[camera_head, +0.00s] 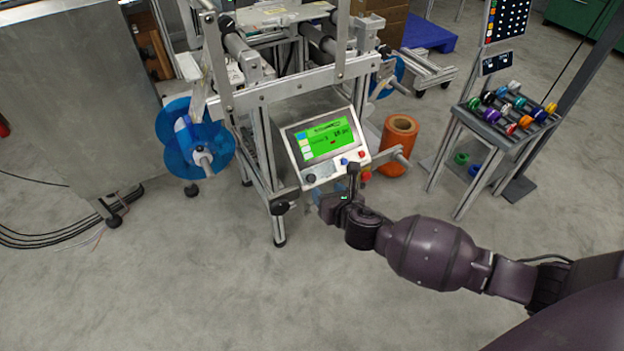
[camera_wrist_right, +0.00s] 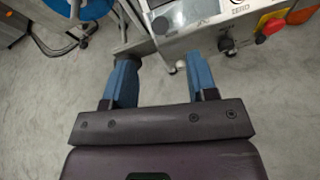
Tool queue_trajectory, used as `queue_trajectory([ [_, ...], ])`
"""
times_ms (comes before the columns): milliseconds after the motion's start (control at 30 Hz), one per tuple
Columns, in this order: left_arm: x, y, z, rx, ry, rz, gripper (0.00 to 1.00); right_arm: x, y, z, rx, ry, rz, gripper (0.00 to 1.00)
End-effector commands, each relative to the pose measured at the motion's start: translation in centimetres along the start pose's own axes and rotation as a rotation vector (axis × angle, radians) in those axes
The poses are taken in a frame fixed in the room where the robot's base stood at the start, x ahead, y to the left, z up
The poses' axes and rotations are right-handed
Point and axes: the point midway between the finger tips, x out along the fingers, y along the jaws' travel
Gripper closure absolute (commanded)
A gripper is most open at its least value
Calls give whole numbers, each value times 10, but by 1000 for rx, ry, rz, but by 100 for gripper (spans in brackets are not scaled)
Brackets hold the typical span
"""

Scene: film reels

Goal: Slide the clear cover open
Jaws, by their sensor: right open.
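I cannot make out a clear cover in either view. The machine (camera_head: 290,80) has a grey metal frame with rollers. Its tilted control panel (camera_head: 325,140) has a green lit screen, with knobs and buttons below. My right gripper (camera_head: 345,188) is in front of the panel's lower edge. In the right wrist view its two blue fingers (camera_wrist_right: 161,80) are apart with nothing between them. The panel's lower edge (camera_wrist_right: 205,38) lies just beyond the fingertips, with black knobs and a red button (camera_wrist_right: 273,28). My left gripper is not in view.
A blue reel (camera_head: 195,140) is on the machine's left side and an orange roll (camera_head: 398,140) stands to its right. A small grey table (camera_head: 490,125) with coloured spools is at the right. A metal cabinet (camera_head: 75,90) is at the left. The front floor is clear.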

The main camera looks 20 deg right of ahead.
Motion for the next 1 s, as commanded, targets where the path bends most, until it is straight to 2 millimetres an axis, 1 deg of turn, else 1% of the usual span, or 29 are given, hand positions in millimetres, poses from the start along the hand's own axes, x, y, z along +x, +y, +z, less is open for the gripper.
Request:
queue_trajectory([
  [33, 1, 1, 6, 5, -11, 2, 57, 8, 0, -6, 2, 6, 0, 47],
  [100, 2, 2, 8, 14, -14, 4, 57, 19, 0, -8, 3, 9, -1, 47],
  [300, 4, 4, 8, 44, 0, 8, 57, 52, 0, -10, 5, 11, 0, 47],
  [500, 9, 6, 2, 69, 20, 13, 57, 79, 0, -8, 5, 10, -1, 47],
  [700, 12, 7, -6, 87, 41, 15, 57, 92, 0, -4, 5, 5, 1, 47],
  [1000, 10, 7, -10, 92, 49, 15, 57, 95, 0, -2, 5, 2, 1, 47],
])
